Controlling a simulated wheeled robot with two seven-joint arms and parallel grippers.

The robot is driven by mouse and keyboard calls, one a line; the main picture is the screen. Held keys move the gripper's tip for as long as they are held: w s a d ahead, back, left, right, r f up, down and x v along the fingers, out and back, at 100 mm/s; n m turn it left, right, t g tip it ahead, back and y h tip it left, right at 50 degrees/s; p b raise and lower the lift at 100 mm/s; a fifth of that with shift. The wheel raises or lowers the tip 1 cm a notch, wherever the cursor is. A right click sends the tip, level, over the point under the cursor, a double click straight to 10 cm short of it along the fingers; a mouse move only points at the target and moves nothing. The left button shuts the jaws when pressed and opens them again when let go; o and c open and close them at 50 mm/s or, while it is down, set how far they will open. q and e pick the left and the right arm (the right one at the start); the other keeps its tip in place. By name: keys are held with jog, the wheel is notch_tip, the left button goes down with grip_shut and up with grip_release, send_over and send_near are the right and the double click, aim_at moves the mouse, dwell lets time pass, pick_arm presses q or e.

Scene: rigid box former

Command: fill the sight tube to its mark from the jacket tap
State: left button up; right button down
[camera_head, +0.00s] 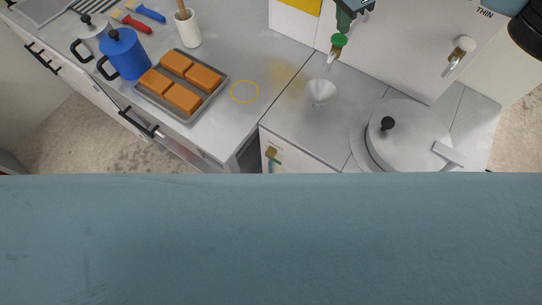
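A tap with a green top (338,42) sticks out from the pale housing at the top. A dark green piece (350,14) meets it from above; I cannot tell whether it is a fitting or a gripper part. My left gripper is not in view.
A clear or white cone (320,92) stands on the grey counter. A lidded round pot (404,135) is at the right. At the left are a tray (222,86) of orange blocks, a blue pot (124,52) and brushes. My blue part hides the lower picture.

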aim_at(339, 38)
jog(key=shift+r, duration=0.1)
dwell(0.5)
notch_tip(339, 38, up, 6)
jog(key=p, duration=0.2)
jog(key=shift+p, duration=0.35)
dwell(0.4)
